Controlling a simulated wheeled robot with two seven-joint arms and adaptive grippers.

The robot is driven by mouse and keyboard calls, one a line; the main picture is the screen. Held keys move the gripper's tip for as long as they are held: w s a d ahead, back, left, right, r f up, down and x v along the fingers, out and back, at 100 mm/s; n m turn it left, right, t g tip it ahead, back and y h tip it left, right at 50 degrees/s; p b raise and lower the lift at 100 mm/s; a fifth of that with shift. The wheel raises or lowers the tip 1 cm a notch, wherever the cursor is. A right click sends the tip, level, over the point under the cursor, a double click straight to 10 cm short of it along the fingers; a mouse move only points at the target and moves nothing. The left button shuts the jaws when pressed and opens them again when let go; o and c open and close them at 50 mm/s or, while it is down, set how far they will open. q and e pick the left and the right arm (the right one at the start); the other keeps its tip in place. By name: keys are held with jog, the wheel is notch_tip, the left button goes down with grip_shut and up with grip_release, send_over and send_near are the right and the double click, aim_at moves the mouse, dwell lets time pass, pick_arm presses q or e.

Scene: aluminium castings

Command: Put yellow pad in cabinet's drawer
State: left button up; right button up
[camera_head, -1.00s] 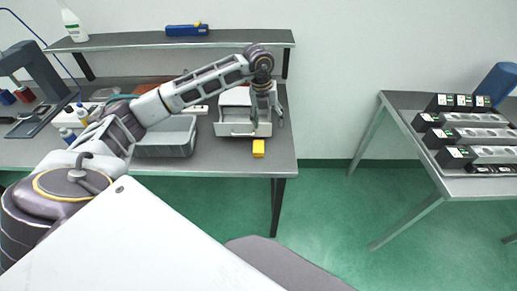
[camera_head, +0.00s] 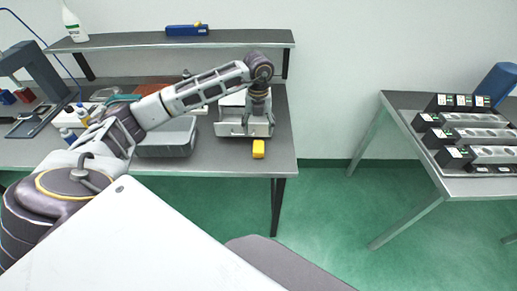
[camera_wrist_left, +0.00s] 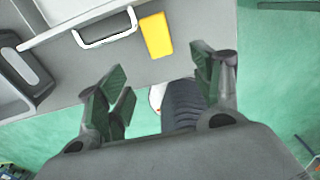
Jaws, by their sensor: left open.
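The yellow pad (camera_head: 258,149) lies on the grey workbench near its front right edge, just in front of the small white cabinet (camera_head: 232,99). The cabinet's drawer (camera_head: 229,130) appears pulled out toward the front; its interior is partly hidden by my arm. My left gripper (camera_head: 258,122) points down over the drawer's right part, behind the pad. In the left wrist view its fingers (camera_wrist_left: 160,85) are spread and empty. The pad (camera_wrist_left: 156,35) shows there beyond the fingers, beside the drawer handle (camera_wrist_left: 105,30). My right gripper is not in view.
A grey bin (camera_head: 168,140) stands left of the cabinet. A shelf (camera_head: 170,39) with a blue item (camera_head: 186,30) runs above the bench. A second table (camera_head: 470,187) with metal castings is at the right, with open floor between.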

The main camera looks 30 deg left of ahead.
pick_arm(q)
send_over(258, 149)
notch_tip(258, 149, down, 6)
jog(key=shift+s+d+r+p, duration=0.15)
jog(key=shift+r+p, duration=0.1)
jog(key=shift+p, duration=0.15)
jog(key=shift+f, duration=0.6)
jog(key=shift+f+p, duration=0.3)
jog(key=shift+f, duration=0.2)
jog(key=shift+f+p, duration=0.5)
jog(key=shift+f, duration=1.6)
jog(key=c, duration=1)
jog(key=shift+r, duration=0.1)
